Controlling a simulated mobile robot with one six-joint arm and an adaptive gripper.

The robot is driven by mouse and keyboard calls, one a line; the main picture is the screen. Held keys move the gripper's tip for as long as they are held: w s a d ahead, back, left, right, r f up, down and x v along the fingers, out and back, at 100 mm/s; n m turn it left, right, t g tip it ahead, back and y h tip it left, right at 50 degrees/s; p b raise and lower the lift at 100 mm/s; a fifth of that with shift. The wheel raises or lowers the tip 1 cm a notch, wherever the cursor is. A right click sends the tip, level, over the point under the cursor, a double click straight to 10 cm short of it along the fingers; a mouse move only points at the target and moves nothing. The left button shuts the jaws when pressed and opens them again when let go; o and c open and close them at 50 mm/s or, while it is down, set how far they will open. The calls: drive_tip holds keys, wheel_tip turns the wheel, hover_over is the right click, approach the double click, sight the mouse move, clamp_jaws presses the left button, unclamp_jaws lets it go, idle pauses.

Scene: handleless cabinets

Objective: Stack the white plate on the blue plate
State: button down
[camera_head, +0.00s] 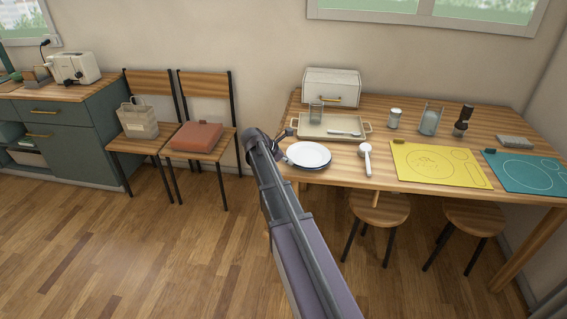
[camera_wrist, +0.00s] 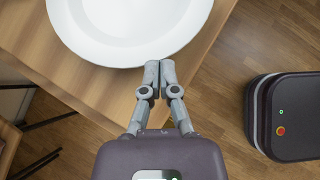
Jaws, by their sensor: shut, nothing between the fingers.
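The white plate (camera_head: 308,153) lies near the left front corner of the wooden table. A thin dark blue edge (camera_head: 310,169) shows along its lower side in the head view, apparently the blue plate beneath it, mostly hidden. In the wrist view the white plate (camera_wrist: 128,25) fills the top, and no blue shows there. My gripper (camera_wrist: 153,72) is shut and empty, its fingertips together at the plate's near rim. It overlaps the rim in the picture; contact cannot be told.
A tray (camera_head: 345,134) with a glass and spoon lies behind the plate. A white ladle (camera_head: 366,158) lies right of it, then a yellow mat (camera_head: 437,164) and a teal mat (camera_head: 530,173). Two chairs stand left, stools below the table. The floor in front is clear.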

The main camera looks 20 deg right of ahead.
drive_tip(key=shift+d, duration=0.15)
drive_tip(key=shift+d, duration=0.7)
drive_tip(key=shift+a, duration=0.2)
drive_tip(key=shift+a, duration=0.5)
drive_tip(key=a, duration=0.3)
drive_tip(key=shift+r+p, duration=0.3)
drive_tip(key=p+v, duration=0.6)
drive_tip(key=v, duration=0.3)
drive_tip(key=shift+a, duration=0.2)
drive_tip(key=shift+p, duration=0.3)
